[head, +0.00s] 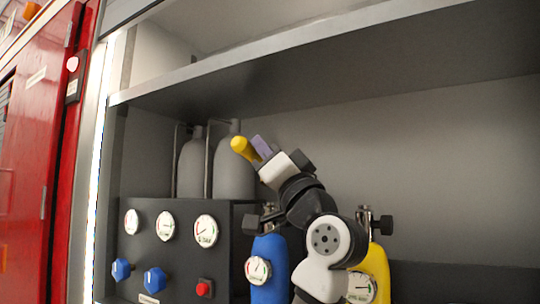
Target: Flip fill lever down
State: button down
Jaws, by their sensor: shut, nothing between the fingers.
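My gripper (263,148) is at the upper end of my arm, raised in front of the grey bottles, and looks shut with nothing held. A yellow rounded handle (243,149) shows just left of the purple tip of my gripper. It may be the fill lever, but its base is hidden and I cannot tell whether they touch. The black panel (180,240) below carries several white gauges, blue knobs (121,269) and a red button (205,288). No other lever is clearly visible.
A blue cylinder (270,272) and a yellow cylinder (378,270) with gauges and black valve knobs stand beside my arm. Two grey bottles (233,165) stand behind the panel. A shelf edge (270,50) runs overhead. The right side of the compartment is open.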

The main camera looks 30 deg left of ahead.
jog(key=f, duration=0.1)
jog(key=f+n+g+b, duration=0.1)
jog(key=f+n+b, duration=0.1)
jog(key=shift+s+f+g+y, duration=0.4)
jog(key=shift+s+f+b, duration=0.1)
jog(key=shift+f+b, duration=0.5)
jog(key=shift+f, duration=0.4)
